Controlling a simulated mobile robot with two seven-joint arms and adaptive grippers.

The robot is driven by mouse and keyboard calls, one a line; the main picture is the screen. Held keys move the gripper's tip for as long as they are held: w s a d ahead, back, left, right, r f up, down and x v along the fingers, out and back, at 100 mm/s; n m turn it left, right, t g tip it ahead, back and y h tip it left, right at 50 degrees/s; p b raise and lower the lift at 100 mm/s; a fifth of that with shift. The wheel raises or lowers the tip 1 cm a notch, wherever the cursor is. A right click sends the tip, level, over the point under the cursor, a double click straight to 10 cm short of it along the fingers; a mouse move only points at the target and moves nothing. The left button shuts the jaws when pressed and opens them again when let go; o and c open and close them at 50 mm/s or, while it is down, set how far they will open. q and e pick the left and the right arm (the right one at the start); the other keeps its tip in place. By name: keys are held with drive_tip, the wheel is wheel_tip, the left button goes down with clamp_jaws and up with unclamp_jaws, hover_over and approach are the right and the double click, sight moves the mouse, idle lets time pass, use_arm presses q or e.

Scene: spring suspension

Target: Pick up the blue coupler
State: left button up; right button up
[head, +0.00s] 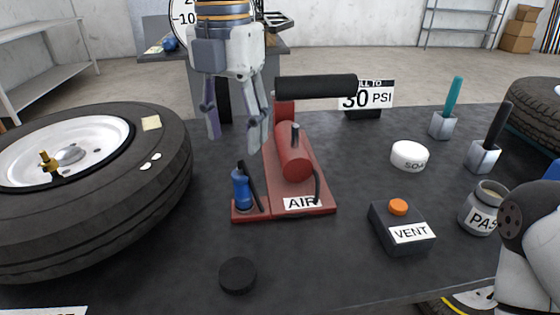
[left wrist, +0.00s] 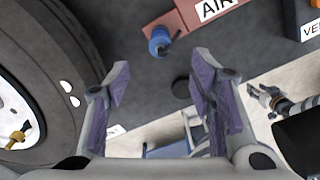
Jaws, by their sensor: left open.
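The blue coupler (head: 242,188) stands upright at the left front corner of the red air pump base, with a black hose beside it. It also shows in the left wrist view (left wrist: 160,42), beyond and between my fingertips. My left gripper (head: 236,140) is open and empty, pointing down above and slightly behind the coupler, not touching it. Its two fingers also show in the left wrist view (left wrist: 162,72). What looks like my right gripper (left wrist: 265,98) shows small at the right of the left wrist view; its jaws are unclear.
A large tire (head: 150,205) lies close on the left. The red pump (head: 294,152) with a black handle (head: 316,87) stands beside the gripper. A black VENT box (head: 401,228), a jar (head: 482,210) and a white tub (head: 409,156) are right. A black disc (head: 238,275) lies in front.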

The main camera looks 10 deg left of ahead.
sight(242, 188)
use_arm(q)
wheel_tip(242, 188, down, 12)
drive_tip(key=shift+r, duration=0.1)
clamp_jaws()
idle(0.4)
